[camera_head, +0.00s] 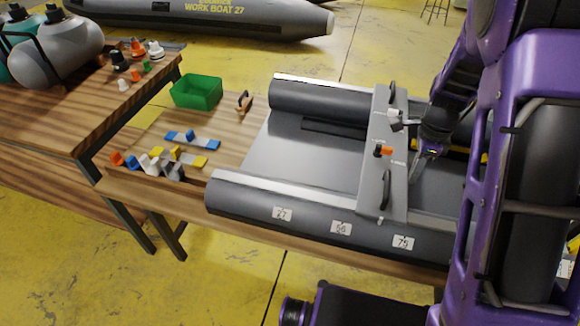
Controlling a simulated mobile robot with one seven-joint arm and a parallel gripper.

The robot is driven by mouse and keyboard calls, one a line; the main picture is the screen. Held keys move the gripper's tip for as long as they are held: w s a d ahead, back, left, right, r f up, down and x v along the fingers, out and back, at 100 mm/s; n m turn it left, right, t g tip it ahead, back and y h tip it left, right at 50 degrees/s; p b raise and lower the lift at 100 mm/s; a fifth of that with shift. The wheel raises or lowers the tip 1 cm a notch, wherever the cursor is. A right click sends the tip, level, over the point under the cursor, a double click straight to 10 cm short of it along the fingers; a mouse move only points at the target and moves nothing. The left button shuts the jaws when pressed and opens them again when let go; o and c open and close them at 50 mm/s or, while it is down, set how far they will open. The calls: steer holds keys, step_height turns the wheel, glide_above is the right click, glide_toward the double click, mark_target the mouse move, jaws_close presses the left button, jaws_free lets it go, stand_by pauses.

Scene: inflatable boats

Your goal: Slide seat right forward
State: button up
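The seat (375,172) is a grey board lying across the two dark side tubes of a boat section. It has a black handle near each end, the far one (392,92) and the near one (385,190). A small black and orange fitting (381,151) and a light grey fitting (396,119) sit on top of it. My gripper (424,163) hangs just right of the seat, near its right edge. Its fingers are small and dark, so I cannot tell whether they are open or touch the seat.
Left of the boat lie a green bin (196,92), a loose handle (243,101) and several coloured parts. My purple arm hides the boat's right end.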

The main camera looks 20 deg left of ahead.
mark_target(403, 197)
step_height(403, 197, down, 7)
steer(key=b, duration=0.5)
steer(key=shift+r, duration=0.2)
steer(key=shift+a+f+p, duration=0.1)
steer(key=shift+a+p, duration=2.75)
steer(key=shift+a, duration=6.95)
steer(key=shift+a+p, duration=1.2)
steer(key=shift+a, duration=4.9)
steer(key=shift+d, duration=1)
step_height(403, 197, up, 9)
steer(key=p, duration=0.1)
